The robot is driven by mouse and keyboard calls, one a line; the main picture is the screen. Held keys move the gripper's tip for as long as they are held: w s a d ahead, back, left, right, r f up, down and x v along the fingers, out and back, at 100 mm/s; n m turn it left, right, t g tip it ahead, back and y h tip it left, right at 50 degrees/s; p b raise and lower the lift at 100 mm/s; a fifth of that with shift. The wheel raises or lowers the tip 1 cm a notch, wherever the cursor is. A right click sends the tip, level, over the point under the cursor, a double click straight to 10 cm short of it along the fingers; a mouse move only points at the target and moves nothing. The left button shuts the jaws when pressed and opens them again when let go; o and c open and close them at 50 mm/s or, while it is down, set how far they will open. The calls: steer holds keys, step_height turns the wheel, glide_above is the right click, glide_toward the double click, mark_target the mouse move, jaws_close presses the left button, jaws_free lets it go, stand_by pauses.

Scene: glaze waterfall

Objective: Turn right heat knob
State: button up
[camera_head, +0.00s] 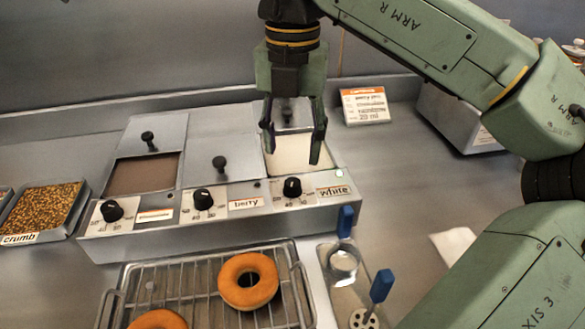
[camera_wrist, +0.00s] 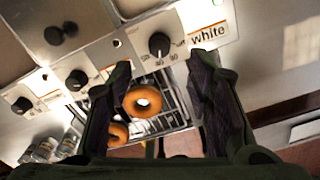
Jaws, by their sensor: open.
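The right heat knob (camera_head: 292,187) is a black dial with a white pointer mark, on the front panel beside the "white" label (camera_head: 333,191). In the wrist view the same knob (camera_wrist: 159,44) is above the gap between my fingers, with the label (camera_wrist: 208,35) to its right. My gripper (camera_head: 293,150) is open and empty. In the head view it hangs over the white glaze well (camera_head: 297,158), behind and above the knob. It appears apart from the knob.
The middle knob (camera_head: 203,199) and left knob (camera_head: 112,211) are on the same panel. A wire rack (camera_head: 183,279) with doughnuts lies in front. A blue-handled tool (camera_head: 381,286) stands at right. A small sign (camera_head: 365,105) is behind the wells.

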mark_target(293, 181)
step_height(293, 181, down, 8)
steer(key=shift+r+p, duration=0.1)
steer(key=shift+p, duration=0.6)
jaws_close()
